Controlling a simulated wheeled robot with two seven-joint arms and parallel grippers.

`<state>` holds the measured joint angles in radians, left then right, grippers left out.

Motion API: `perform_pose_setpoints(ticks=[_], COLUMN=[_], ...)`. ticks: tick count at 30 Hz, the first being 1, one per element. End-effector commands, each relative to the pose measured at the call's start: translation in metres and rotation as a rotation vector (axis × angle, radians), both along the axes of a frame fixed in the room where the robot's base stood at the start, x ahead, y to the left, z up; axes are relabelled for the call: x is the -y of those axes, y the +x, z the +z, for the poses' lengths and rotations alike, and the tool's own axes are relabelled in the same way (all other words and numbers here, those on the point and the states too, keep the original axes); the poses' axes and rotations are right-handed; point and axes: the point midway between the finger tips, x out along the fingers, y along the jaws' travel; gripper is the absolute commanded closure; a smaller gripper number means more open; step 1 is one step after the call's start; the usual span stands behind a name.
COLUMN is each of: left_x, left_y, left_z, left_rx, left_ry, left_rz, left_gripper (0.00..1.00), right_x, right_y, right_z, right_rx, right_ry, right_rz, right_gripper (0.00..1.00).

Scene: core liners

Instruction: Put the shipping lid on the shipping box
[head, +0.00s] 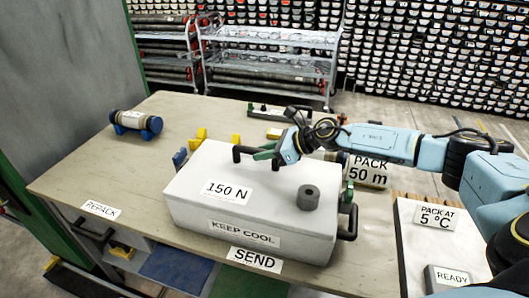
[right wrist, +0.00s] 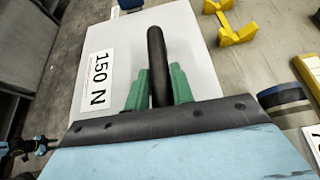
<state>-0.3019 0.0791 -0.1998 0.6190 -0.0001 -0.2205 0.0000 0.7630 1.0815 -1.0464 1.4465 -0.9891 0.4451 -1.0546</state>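The white shipping lid (head: 255,170), labelled 150 N, lies flat over the white shipping box (head: 200,218), whose front reads KEEP COOL. No clear gap shows between them; I cannot tell whether the lid is fully seated. A dark grey ring-shaped weight (head: 308,198) stands on the lid's right part. My right gripper (head: 263,152) is at the black lid handle (head: 237,154) on the far side. In the right wrist view, the green fingers (right wrist: 158,88) close on both sides of the handle (right wrist: 156,50), over the lid (right wrist: 195,45).
The box stands at the table's (head: 85,170) front edge. Yellow blocks (head: 198,138) are behind it, and a capped core tube (head: 136,123) lies back left. A PACK 50 m sign (head: 367,171) is behind right. A white panel (head: 425,245) is at right. The left tabletop is mostly clear.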

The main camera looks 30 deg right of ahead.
Motion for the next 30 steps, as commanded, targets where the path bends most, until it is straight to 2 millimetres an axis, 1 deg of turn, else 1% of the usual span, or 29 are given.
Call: perform_pose_setpoints(ticks=[1,4,12,16,20,27,30], left_x=[0.000,0.000,0.000,0.000,0.000,0.000,0.000], left_y=[0.000,0.001,0.002,0.002,0.002,0.003,0.003], left_z=[0.000,0.000,0.000,-0.001,-0.004,-0.016,-0.020], left_rx=[0.000,0.001,0.002,0.003,0.004,0.004,0.005], left_ry=[0.000,0.000,0.001,0.000,0.000,0.000,0.000], left_rz=[0.000,0.000,0.000,0.000,0.000,0.000,-0.001], left_gripper=[0.64,0.64,0.64,0.64,0.64,0.64,0.64], right_x=[0.000,0.000,0.000,0.006,0.017,0.046,0.055], right_y=[0.000,0.000,-0.001,-0.006,-0.019,-0.053,-0.064], right_z=[0.000,0.000,0.000,0.003,0.012,0.034,0.043], right_rx=[-0.001,-0.001,-0.001,-0.002,-0.001,-0.004,-0.004], right_ry=[0.000,0.000,0.000,-0.001,-0.003,-0.004,-0.003], right_rz=[0.001,0.001,0.001,0.000,-0.001,-0.001,0.000], right_gripper=[0.70,0.57,0.57,0.57,0.57,0.57,0.57])
